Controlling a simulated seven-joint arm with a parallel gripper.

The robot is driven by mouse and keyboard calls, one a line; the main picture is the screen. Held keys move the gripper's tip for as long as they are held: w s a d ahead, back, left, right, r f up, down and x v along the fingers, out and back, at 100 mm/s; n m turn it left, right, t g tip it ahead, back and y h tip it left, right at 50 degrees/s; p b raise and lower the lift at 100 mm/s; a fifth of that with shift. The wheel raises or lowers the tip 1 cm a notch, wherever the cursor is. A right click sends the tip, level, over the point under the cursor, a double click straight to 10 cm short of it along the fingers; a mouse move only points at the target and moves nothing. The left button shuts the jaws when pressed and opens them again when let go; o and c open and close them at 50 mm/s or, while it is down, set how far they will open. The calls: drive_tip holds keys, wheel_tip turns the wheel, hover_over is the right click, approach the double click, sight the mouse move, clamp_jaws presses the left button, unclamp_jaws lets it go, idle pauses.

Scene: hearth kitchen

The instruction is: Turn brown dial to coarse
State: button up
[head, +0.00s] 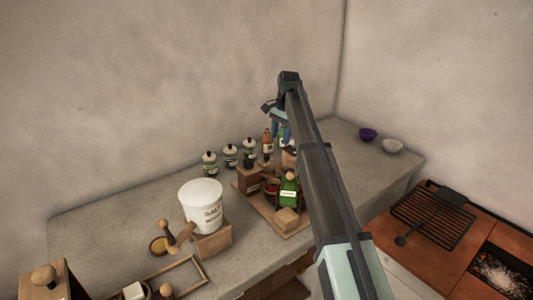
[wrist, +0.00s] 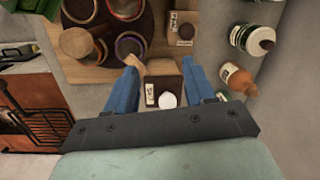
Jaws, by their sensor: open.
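My gripper (wrist: 159,66) is open, with its two blue fingers apart and pointing at the wooden board. Between the fingers is a dark brown box (wrist: 170,84) with a white label and a pale round knob (wrist: 167,99). A second small brown box (wrist: 181,29) with a label and a round dark top stands beyond the right fingertip. I cannot tell which of these carries the brown dial, and no coarse mark is readable. In the head view my gripper (head: 280,130) is over the back of the board, partly hidden by my arm.
A dark round rack with several jars (wrist: 128,45) sits on the wooden board (wrist: 205,15) beyond my fingers. Bottles, one orange (wrist: 238,79), stand to the right.

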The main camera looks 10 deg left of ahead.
wheel_tip(320, 180, up, 4)
drive_tip(key=h, duration=0.1)
hover_over(267, 155)
wheel_tip(267, 155, down, 14)
drive_tip(key=shift+w+a+r, duration=0.1)
drive_tip(key=shift+r, duration=0.15)
drive_tip(key=shift+c, duration=0.3)
clamp_jaws()
